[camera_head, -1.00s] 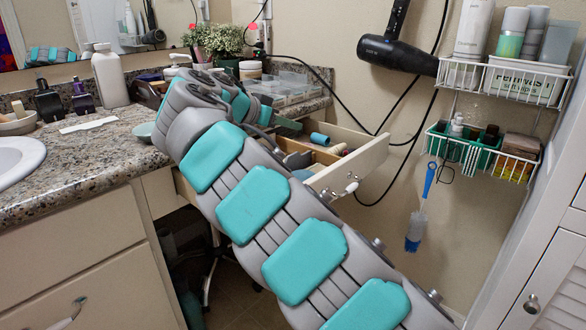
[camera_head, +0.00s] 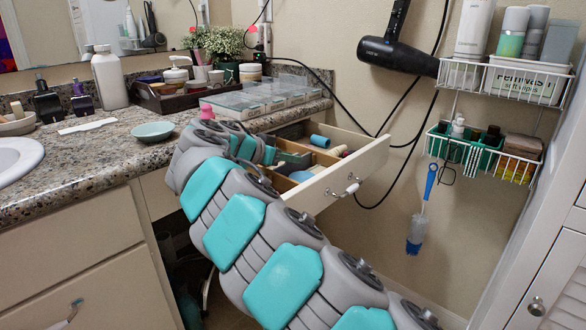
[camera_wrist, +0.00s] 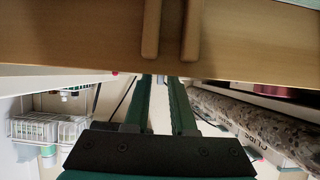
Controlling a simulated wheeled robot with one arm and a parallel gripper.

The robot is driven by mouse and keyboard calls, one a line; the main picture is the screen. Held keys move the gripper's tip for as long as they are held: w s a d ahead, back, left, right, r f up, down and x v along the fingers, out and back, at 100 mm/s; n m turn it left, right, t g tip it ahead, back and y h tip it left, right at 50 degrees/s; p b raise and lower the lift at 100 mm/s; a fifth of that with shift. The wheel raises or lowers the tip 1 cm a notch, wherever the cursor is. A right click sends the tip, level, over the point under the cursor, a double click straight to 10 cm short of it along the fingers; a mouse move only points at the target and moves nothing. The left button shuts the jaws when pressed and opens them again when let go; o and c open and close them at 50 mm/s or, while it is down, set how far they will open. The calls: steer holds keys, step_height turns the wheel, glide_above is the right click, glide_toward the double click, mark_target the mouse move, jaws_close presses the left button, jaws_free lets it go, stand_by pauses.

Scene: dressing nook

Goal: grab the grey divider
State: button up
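The drawer (camera_head: 345,172) stands pulled out under the counter, with wooden partitions and small items inside. A flat grey-green piece (camera_head: 292,160) shows in it near my arm's end; I cannot tell whether it is the grey divider or part of my gripper. In the wrist view, my gripper (camera_wrist: 162,82) has two dark green fingers apart, with a gap and nothing visible between them. Their tips reach the lower edge of a wooden panel (camera_wrist: 75,38) with two upright wooden strips (camera_wrist: 171,28). In the head view my arm hides much of the drawer's left side.
The granite counter (camera_head: 100,160) holds a small bowl (camera_head: 152,131), a clear organizer (camera_head: 265,95) and a tray (camera_head: 170,98) close to the drawer. A hair dryer (camera_head: 395,52) and wire baskets (camera_head: 485,150) hang on the wall. A blue brush (camera_head: 417,225) hangs right of the drawer.

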steer(key=x, duration=0.5)
jaws_close()
stand_by(0.4)
